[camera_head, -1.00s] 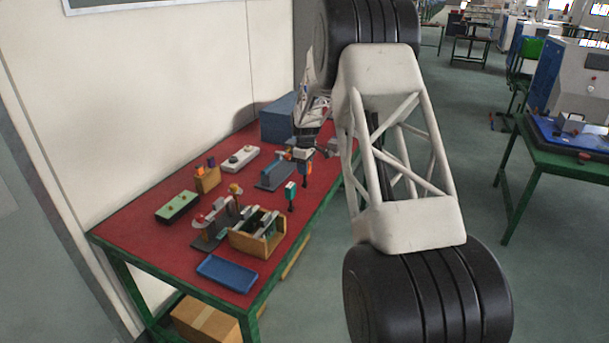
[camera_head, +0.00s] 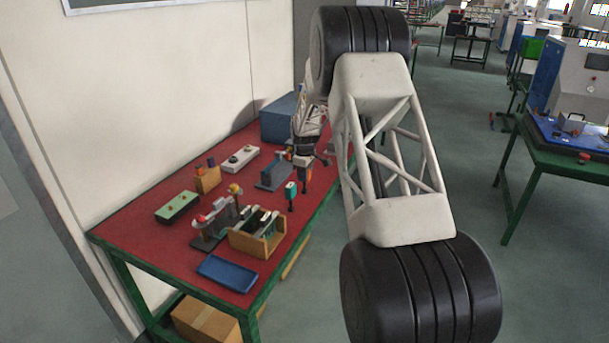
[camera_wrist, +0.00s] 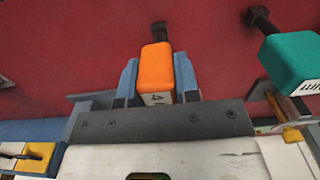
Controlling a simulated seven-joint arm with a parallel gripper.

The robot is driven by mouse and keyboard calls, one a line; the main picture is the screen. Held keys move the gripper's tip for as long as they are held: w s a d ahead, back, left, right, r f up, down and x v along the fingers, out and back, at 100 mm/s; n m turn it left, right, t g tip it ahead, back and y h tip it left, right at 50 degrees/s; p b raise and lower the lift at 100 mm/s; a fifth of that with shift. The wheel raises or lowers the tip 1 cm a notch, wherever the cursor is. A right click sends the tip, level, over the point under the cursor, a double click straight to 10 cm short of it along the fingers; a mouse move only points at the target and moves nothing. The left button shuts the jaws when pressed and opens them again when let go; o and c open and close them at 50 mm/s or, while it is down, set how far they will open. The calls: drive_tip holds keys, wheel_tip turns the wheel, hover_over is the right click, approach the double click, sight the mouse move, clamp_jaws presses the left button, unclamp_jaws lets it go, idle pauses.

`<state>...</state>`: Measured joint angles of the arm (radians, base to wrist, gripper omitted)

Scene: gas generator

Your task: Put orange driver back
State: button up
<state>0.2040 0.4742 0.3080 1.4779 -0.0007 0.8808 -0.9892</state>
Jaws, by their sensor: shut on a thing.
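The orange driver (camera_wrist: 157,70) sits between the two blue-grey fingers of my gripper (camera_wrist: 158,82) in the wrist view, its dark bit pointing away from the palm. My gripper is shut on it. In the head view my gripper (camera_head: 303,162) is over the right edge of the red table, with the orange driver (camera_head: 307,174) below it. A teal driver (camera_wrist: 291,62) stands to the right in the wrist view. In the head view this teal driver (camera_head: 291,190) is just left of and nearer than my gripper. The orange driver's lower end is hard to make out.
A wooden block (camera_head: 208,181) with small coloured pieces, a green box (camera_head: 177,206), a white knobbed box (camera_head: 239,159) and a blue fixture (camera_head: 271,177) stand on the table. A wooden crate (camera_head: 270,249) and blue tray (camera_head: 227,271) are nearer. A blue bin (camera_head: 279,120) stands behind.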

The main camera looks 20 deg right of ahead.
drive_tip(key=shift+f, duration=0.1)
drive_tip(key=o, duration=1)
drive_tip(key=shift+r, duration=6.15)
